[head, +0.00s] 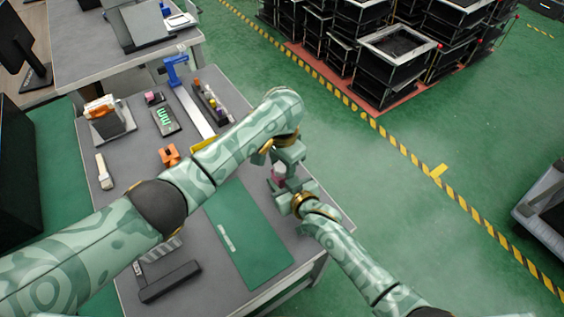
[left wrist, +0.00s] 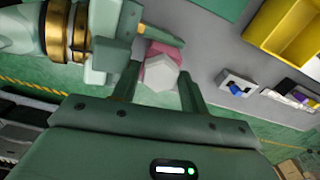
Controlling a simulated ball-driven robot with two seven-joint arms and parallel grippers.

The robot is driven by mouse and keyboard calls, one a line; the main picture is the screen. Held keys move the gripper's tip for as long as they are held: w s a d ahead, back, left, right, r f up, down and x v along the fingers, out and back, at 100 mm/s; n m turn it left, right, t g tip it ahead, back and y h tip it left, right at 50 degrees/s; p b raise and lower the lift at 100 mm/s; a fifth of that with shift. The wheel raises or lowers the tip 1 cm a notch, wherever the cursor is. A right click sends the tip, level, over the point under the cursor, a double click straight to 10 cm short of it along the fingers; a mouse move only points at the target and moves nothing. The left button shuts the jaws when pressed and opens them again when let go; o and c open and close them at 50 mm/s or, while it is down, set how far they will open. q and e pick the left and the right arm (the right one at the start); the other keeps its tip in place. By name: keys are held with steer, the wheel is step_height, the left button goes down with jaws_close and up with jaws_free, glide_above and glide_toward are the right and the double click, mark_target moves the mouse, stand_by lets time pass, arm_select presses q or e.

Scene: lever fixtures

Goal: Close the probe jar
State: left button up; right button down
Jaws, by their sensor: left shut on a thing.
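The probe jar has a pink body (left wrist: 168,48) and a white six-sided lid (left wrist: 160,74), lined up end to end in the left wrist view. My left gripper (left wrist: 159,78) has its fingers on both sides of the white lid and is shut on it. My right gripper (left wrist: 150,44) comes in from the upper left with its fingers around the pink body. In the head view a bit of the pink jar (head: 278,178) shows between the two grippers, above the table's right edge; my left gripper and arm hide most of it. Whether lid and body touch fully is not clear.
A green mat (head: 235,235) lies on the grey table. An orange block (head: 170,154), a rack with small coloured items (head: 210,101) and a blue fixture (head: 175,68) stand farther back. A yellow bin (left wrist: 285,30) shows in the left wrist view.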

arm_select(q)
steer(key=m, duration=0.6)
steer(key=shift+m, duration=0.3)
steer(key=m, duration=0.9)
steer(key=shift+w+a, duration=0.1)
steer(key=m, duration=0.3)
steer(key=shift+m, duration=0.3)
steer(key=m, duration=1.8)
steer(key=o, duration=1.2)
steer(key=shift+c, duration=0.2)
steer(key=shift+f, duration=0.1)
steer(key=shift+s+d, duration=0.25)
step_height(320, 180, up, 12)
steer(key=shift+w+a, duration=0.2)
